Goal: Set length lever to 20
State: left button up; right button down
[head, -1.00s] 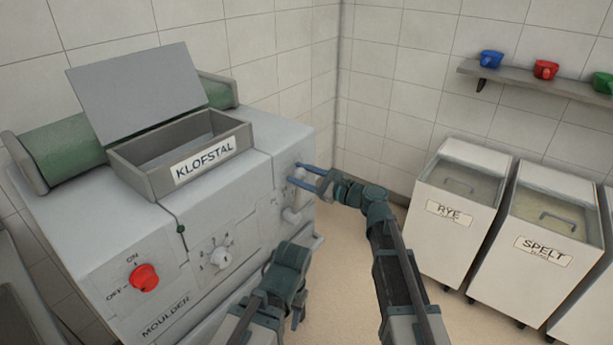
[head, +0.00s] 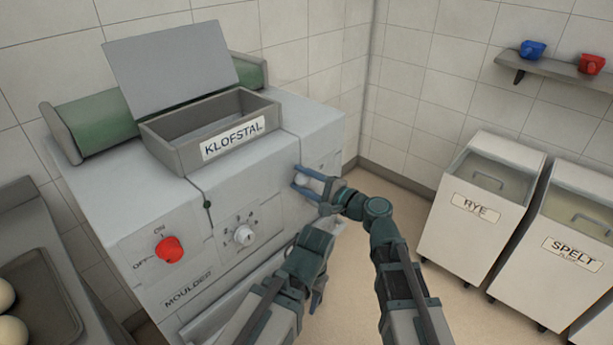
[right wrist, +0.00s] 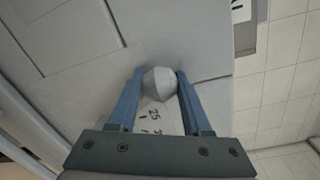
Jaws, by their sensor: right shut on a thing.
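The length lever's pale round knob (head: 301,180) stands out from the right part of the moulder (head: 188,290). My right gripper (head: 304,181) is shut on it, one blue finger on each side. In the right wrist view the knob (right wrist: 160,82) sits between the fingertips of the gripper (right wrist: 158,78). A printed 25 with a tick shows just below the knob, and part of another number lies nearer the gripper base. The mark under the knob is hidden. My left gripper (head: 318,292) hangs low before the moulder, its fingers mostly hidden behind its arm.
The moulder front also has a red on/off knob (head: 169,250) and a white dial (head: 244,235). An open tray labelled KLOFSTAL (head: 213,130) sits on top. Rye (head: 470,225) and spelt (head: 560,260) bins stand at the right, with open floor between.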

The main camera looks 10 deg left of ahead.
jog(key=shift+s+f, duration=0.15)
jog(key=shift+s, duration=0.1)
dwell(0.3)
jog(key=shift+c, duration=1.7)
grip_release()
jog(key=shift+w, duration=0.1)
jog(key=v, duration=1.2)
